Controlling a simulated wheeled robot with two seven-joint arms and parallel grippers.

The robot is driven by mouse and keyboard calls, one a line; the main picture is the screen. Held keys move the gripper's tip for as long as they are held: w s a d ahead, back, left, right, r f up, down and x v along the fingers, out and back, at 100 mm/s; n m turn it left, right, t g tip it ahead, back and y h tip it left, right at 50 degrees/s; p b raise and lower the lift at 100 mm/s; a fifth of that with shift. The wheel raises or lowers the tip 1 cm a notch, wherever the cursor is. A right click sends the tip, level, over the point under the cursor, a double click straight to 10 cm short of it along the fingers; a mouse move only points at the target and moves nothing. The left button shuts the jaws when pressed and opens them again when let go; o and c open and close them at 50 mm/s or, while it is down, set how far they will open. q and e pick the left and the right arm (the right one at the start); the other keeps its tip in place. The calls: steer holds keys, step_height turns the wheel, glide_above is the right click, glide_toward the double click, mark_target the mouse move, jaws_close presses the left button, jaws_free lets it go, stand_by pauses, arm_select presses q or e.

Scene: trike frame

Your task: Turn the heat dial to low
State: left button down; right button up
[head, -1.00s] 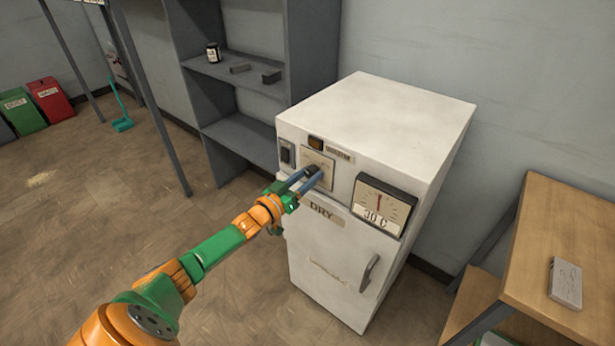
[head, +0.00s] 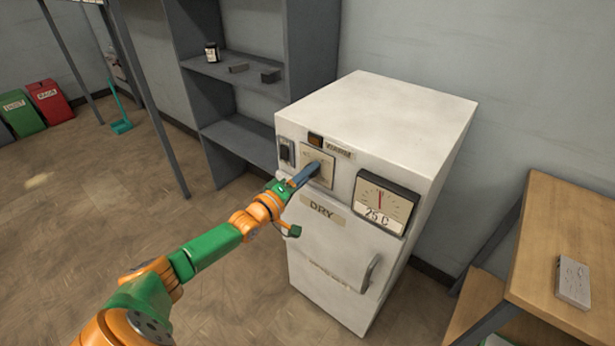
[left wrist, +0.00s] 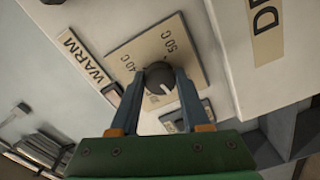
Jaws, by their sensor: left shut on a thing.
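The heat dial (left wrist: 160,82) is a dark round knob with a pale pointer line. It sits on a beige plate (left wrist: 124,61) marked "40 C" and "50 C"; other marks are partly hidden by a finger. My left gripper (left wrist: 159,78) is shut on the dial, with one blue finger on each side. In the head view my left gripper (head: 313,170) reaches the plate on the upper front of the white cabinet (head: 390,115) and hides the dial. The right gripper is not in view.
A gauge (head: 384,203) reading about "25 C" is right of the dial plate. A switch (head: 287,152) is to its left, an amber lamp (head: 315,139) above. The door handle (head: 370,273) sticks out below. A wooden table (head: 560,250) stands at right, grey shelves (head: 240,135) behind.

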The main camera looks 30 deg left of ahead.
arm_select(q)
steer(key=shift+f+n+b, duration=0.1)
steer(key=shift+n+b, duration=1.15)
steer(key=shift+n, duration=2.15)
steer(key=shift+c, duration=1.9)
jaws_free()
steer(key=shift+s, duration=0.1)
